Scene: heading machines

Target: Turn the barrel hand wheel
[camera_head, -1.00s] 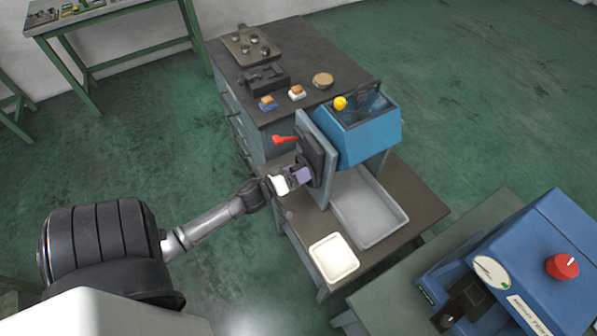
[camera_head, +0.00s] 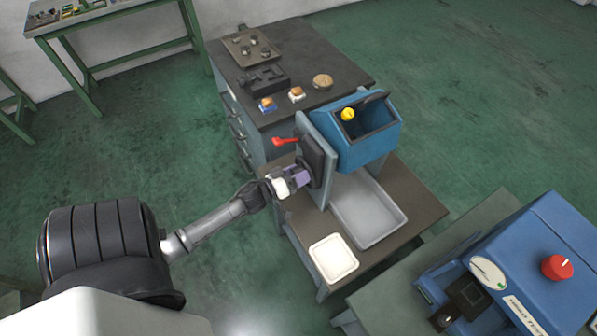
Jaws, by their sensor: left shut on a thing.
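The blue barrel (camera_head: 367,150) is mounted on a grey upright plate (camera_head: 316,141) on the bench. Its open top shows a dark inside and a yellow knob (camera_head: 347,114). The dark hand wheel (camera_head: 311,158) stands on the left face of the plate, partly hidden by my gripper. My left gripper (camera_head: 303,177) is shut at the lower edge of the wheel, on what looks like its handle; the jaws hide the gripped part. My right gripper does not show.
A red lever (camera_head: 284,141) juts out just above my left gripper. A grey tray (camera_head: 368,213) lies below the barrel, with a small white tray (camera_head: 333,257) in front. A blue machine (camera_head: 530,262) with a red knob stands at the right.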

